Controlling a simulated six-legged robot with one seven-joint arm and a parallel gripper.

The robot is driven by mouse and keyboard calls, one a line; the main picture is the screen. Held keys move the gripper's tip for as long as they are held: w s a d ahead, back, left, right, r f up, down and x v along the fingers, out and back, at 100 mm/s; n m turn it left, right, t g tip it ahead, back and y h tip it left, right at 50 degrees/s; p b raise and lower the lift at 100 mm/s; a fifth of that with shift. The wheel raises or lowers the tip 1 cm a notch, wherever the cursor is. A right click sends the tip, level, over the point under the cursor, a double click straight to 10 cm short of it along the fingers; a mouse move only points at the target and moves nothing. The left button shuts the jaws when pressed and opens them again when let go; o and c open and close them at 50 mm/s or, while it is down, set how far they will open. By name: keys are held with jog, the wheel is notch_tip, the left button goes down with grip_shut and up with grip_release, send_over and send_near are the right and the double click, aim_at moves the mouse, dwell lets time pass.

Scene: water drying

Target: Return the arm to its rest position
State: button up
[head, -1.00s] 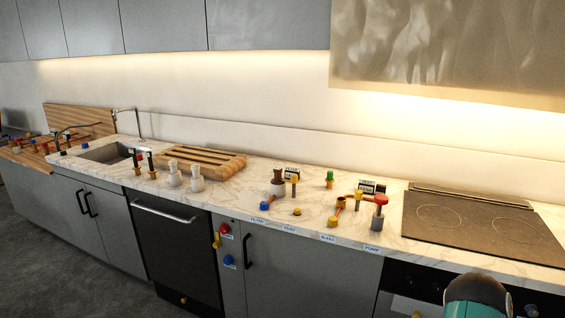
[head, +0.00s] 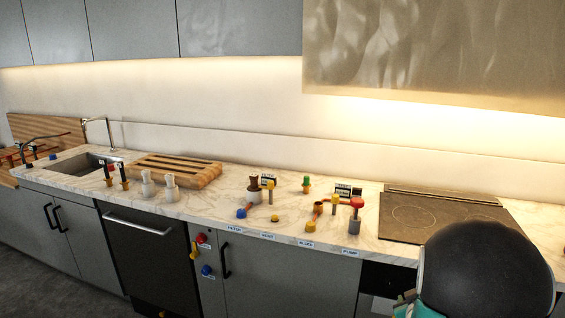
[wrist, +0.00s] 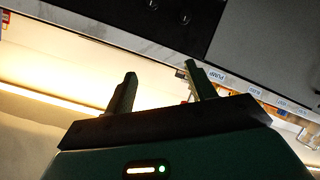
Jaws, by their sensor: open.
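My gripper (wrist: 158,88) shows in the wrist view with its two fingers spread apart and nothing between them. The wrist view is tilted, with the counter edge and its labels beyond the fingers. In the head view, a black rounded part of my arm with a bit of teal fills the lower right corner, in front of the counter below the cooktop (head: 420,215). The gripper's fingers cannot be made out in the head view.
The marble counter (head: 215,200) carries coloured valves and pipes, including a red-topped grey post (head: 355,225), white bottles (head: 147,185), a wooden board (head: 190,177) and a sink (head: 80,163). Cabinets stand below. Dark floor lies at the lower left.

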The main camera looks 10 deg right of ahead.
jog(key=s+a+r+m+g+y, duration=0.1)
jog(key=s+a+r+y, duration=0.1)
jog(key=a+r, duration=0.55)
jog(key=s+a+r+g+y, duration=0.15)
jog(key=a+r, duration=0.25)
jog(key=a, duration=0.7)
jog(key=s+a+r+g+y, duration=0.1)
jog(key=s+a+r, duration=0.1)
jog(key=s+a, duration=0.4)
jog(key=s+a+r+g+y, duration=0.2)
jog(key=s+a+r, duration=0.1)
jog(key=s+a, duration=0.4)
jog(key=shift+s+a, duration=0.15)
jog(key=shift+s, duration=1.1)
